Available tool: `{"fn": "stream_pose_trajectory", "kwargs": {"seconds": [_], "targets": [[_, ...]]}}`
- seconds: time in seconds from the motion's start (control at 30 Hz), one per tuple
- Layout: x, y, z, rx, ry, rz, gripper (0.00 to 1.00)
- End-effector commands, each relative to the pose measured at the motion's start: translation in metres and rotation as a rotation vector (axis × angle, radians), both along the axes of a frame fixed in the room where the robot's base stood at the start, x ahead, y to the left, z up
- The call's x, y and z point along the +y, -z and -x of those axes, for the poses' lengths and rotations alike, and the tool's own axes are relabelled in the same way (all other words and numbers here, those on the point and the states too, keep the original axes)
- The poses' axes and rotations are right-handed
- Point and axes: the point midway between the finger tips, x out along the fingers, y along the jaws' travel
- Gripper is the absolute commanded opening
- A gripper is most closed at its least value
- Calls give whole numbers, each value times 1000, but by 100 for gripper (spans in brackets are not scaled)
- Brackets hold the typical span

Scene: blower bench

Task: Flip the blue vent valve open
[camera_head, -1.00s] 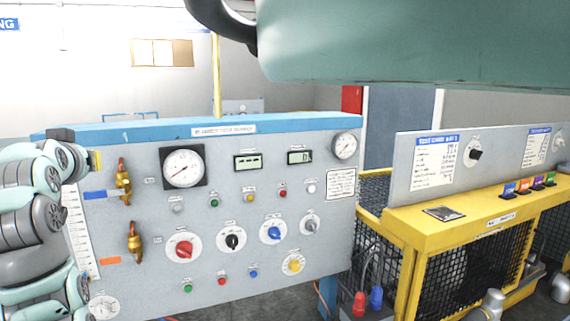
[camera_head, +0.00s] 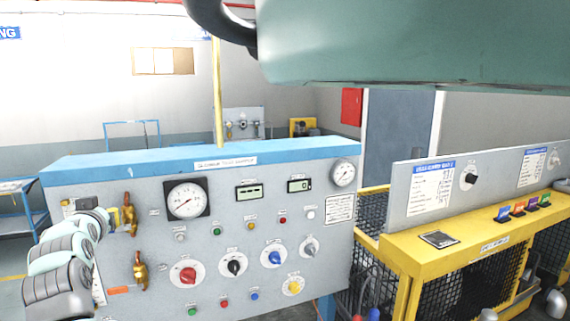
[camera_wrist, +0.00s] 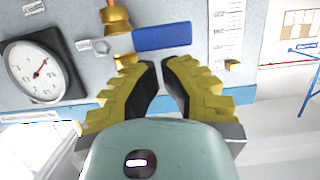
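The upper brass valve (camera_head: 130,214) stands on the left of the grey control panel. In the wrist view, brass parts (camera_wrist: 117,22) of a valve show beside a blue horizontal bar (camera_wrist: 162,36), the blue vent valve's marking or handle; I cannot tell which. In the head view my gripper (camera_head: 112,220) covers the bar's place. In the wrist view my gripper (camera_wrist: 160,64) has a narrow gap between its yellow fingers, with nothing between them. Its tips appear just below the bar; contact cannot be told.
A lower brass valve (camera_head: 140,271) sits beside an orange bar (camera_head: 118,290). A round gauge (camera_head: 187,200), coloured knobs and buttons lie to the right. A yellow bench (camera_head: 450,240) stands at the far right. A large green part fills the top right of the head view.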

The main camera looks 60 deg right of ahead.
Motion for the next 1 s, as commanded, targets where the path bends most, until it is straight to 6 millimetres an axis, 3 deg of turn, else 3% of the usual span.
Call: {"fn": "stream_pose_trajectory", "kwargs": {"seconds": [1.0], "targets": [[4, 7, -3, 50, -3, 80, 0]]}}
